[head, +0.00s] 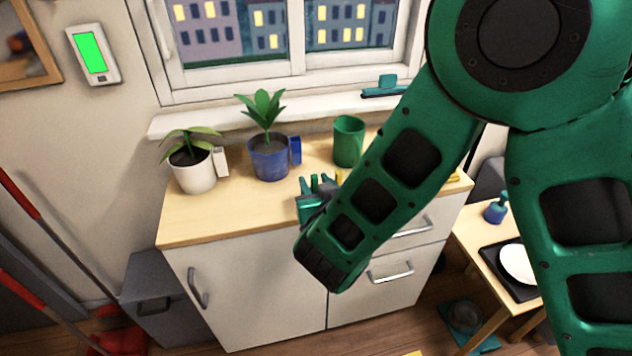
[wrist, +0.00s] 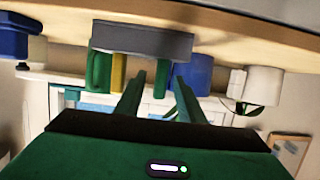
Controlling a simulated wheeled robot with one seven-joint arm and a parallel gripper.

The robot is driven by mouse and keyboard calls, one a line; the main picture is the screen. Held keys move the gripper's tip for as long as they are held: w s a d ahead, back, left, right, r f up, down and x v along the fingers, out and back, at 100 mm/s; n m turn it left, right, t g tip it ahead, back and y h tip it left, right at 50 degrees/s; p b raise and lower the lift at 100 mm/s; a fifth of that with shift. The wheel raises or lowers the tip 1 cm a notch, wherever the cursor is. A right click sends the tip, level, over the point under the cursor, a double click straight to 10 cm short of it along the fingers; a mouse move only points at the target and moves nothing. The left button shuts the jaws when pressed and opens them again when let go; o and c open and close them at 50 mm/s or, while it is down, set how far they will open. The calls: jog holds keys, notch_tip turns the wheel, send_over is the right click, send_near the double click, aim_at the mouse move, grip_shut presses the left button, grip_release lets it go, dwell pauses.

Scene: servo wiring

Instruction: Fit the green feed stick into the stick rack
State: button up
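In the wrist view, which is upside down, the grey stick rack (wrist: 145,40) sits on the counter at the top. The green feed stick (wrist: 162,78) stands upright against or in the rack; how deep it sits is hidden. My gripper's fingers (wrist: 161,76) are open on both sides of the stick, with a gap visible each side. A yellow stick (wrist: 118,72) stands by the rack's other side. In the head view my gripper (head: 317,183) is small above the counter's front edge, partly covered by my arm, and the rack is hard to make out.
The counter (head: 215,215) bears a white potted plant (head: 193,172), a blue potted plant (head: 268,160) and a green pot (head: 348,142) behind my gripper. The counter's left front is clear.

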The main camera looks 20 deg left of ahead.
jog(key=v, duration=1)
jog(key=shift+w+d+r, duration=0.1)
jog(key=shift+d+r, duration=0.05)
